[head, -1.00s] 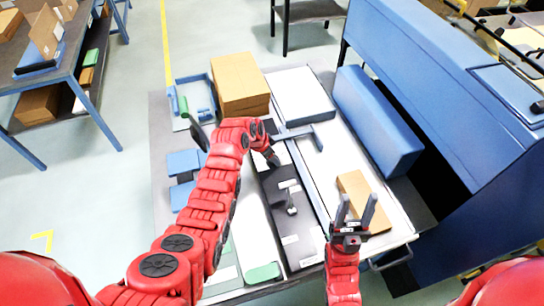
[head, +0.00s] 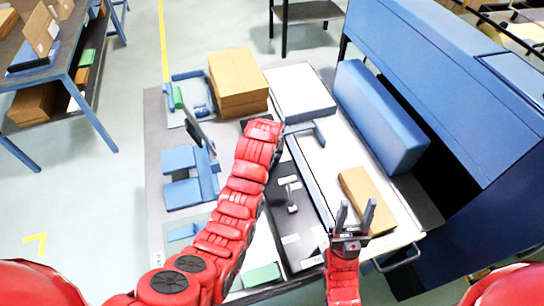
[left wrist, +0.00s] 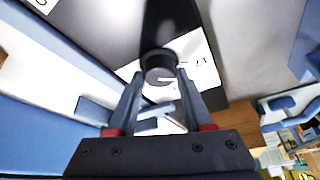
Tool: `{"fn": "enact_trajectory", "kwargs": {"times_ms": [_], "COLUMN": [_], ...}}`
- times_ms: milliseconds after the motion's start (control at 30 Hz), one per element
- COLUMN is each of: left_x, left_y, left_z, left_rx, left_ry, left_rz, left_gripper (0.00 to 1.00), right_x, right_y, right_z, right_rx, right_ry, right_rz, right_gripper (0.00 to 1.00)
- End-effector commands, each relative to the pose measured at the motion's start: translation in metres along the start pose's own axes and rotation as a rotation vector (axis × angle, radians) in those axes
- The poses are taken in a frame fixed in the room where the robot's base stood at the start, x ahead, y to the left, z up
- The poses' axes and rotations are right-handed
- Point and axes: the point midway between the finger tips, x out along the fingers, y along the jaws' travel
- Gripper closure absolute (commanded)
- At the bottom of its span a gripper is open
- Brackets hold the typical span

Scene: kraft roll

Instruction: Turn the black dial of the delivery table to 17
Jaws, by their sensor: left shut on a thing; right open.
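The black dial (left wrist: 158,66) is a small round knob in the left wrist view, set on a dark panel over a white card (left wrist: 200,62). A mark that looks like 17 is printed on the card, to the right of the dial. My left gripper (left wrist: 160,80) is shut on the dial, with one finger on each side. The dial's pointer cannot be read clearly. In the head view my left forearm hides the dial and this gripper. My right gripper (head: 356,208) is open and empty above the right part of the delivery table (head: 312,188).
A cardboard box stack (head: 238,82) stands at the table's back left. A long blue block (head: 375,115) and a brown box (head: 366,198) lie on the right. A small grey lever (head: 291,196) stands on the dark centre strip. A large blue machine (head: 450,90) borders the right side.

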Motion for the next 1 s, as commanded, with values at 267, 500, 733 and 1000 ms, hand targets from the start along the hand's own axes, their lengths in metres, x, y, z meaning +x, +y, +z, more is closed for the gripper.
{"fn": "enact_trajectory", "kwargs": {"times_ms": [267,500,733,1000], "left_x": [0.001,0.0002,0.0004,0.0002], "left_y": [0.0004,0.0004,0.0004,0.0005], "left_z": [0.0006,0.0007,0.0009,0.0005], "left_rx": [-0.065,-0.075,-0.075,-0.074], "left_ry": [-0.001,-0.002,-0.003,-0.002], "left_rz": [-0.028,-0.032,-0.032,-0.031], "left_gripper": [1.0,1.0,0.48,0.19], "right_x": [-0.0099,-0.0102,-0.0101,-0.0101], "right_y": [-0.0005,-0.0005,-0.0005,-0.0005], "right_z": [0.0017,0.0017,0.0017,0.0017], "right_rx": [0.0,0.0,0.0,0.0], "right_ry": [0.0,0.0,0.0,0.0], "right_rz": [0.0,0.0,0.0,0.0], "right_gripper": [0.5,0.5,0.5,0.5]}}
